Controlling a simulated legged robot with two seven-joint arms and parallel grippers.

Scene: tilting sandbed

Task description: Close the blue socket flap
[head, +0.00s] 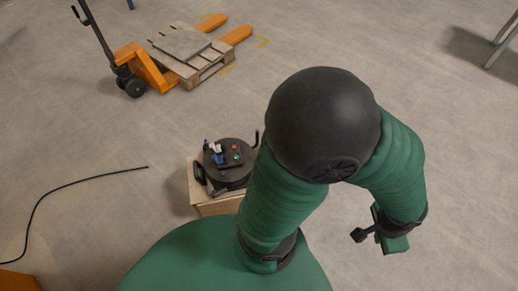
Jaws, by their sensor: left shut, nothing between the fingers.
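A round black device (232,178) sits on a pale wooden box left of centre. Small coloured parts show on its top: a blue part (218,159), a white one (215,147), a red one (236,147) and a green one (237,156). The blue part looks like the socket flap, but it is too small to tell how far it stands open. My left gripper (358,235) is shut and empty, well to the right of the device and apart from it. My right gripper is out of view.
The wooden box (215,207) stands close beside my raised green arm. An orange pallet jack (148,68) with a wooden pallet (190,66) stands at the upper left. A black cable (75,184) lies on the floor at left. Metal legs (502,40) show at upper right. The floor at right is clear.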

